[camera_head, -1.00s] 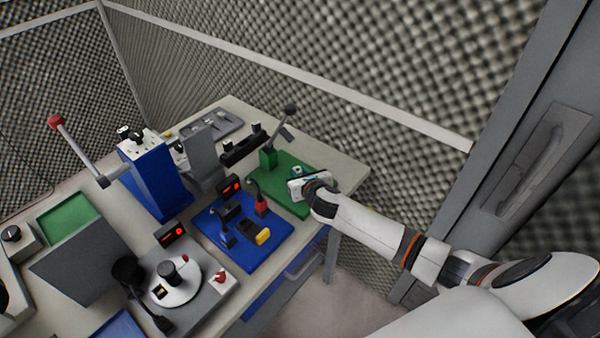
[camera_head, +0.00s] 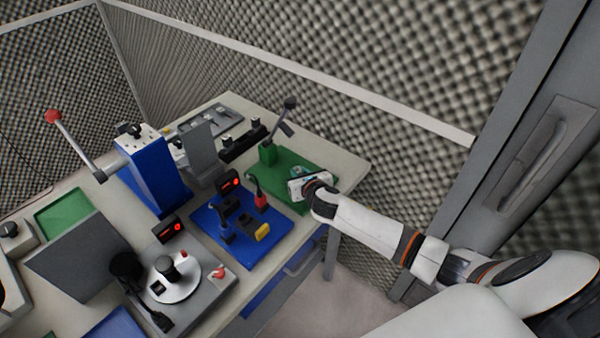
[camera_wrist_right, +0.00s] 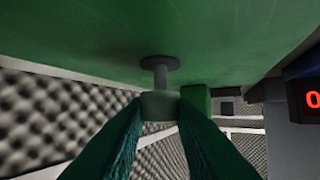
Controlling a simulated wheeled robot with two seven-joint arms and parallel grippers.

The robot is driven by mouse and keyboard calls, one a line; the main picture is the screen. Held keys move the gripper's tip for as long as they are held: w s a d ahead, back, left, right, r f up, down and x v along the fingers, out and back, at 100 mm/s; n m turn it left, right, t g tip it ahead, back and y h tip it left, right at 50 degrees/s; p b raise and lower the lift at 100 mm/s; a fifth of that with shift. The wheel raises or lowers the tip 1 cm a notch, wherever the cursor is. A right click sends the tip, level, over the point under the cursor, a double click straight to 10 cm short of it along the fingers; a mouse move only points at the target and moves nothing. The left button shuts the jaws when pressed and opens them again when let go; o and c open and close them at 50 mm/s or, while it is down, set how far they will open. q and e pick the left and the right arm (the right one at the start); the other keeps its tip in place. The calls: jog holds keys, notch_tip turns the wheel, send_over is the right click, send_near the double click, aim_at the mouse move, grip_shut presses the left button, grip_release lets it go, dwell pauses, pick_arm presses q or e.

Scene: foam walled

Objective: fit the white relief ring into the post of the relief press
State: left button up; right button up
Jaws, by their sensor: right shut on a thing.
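The relief press has a green base (camera_head: 318,168) at the right end of the table, with a green block and a black-knobbed lever at its back left. In the right wrist view the green base (camera_wrist_right: 90,35) fills the top, and a short grey post (camera_wrist_right: 161,76) with a dark round flange stands out from it. In the head view the right gripper (camera_head: 300,174) covers the post. My left gripper is out of view.
A blue fixture (camera_head: 270,251) with a red display stands just left of the green base. Further left are a blue lever press (camera_head: 150,180) and a grey station with a white disc (camera_head: 186,284). A foam wall (camera_head: 400,170) rises behind the table.

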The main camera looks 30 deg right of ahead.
jog(key=shift+f+b, duration=0.7)
jog(key=shift+f, duration=0.4)
jog(key=o, duration=1)
jog(key=v, duration=1.2)
jog(key=shift+a, duration=0.15)
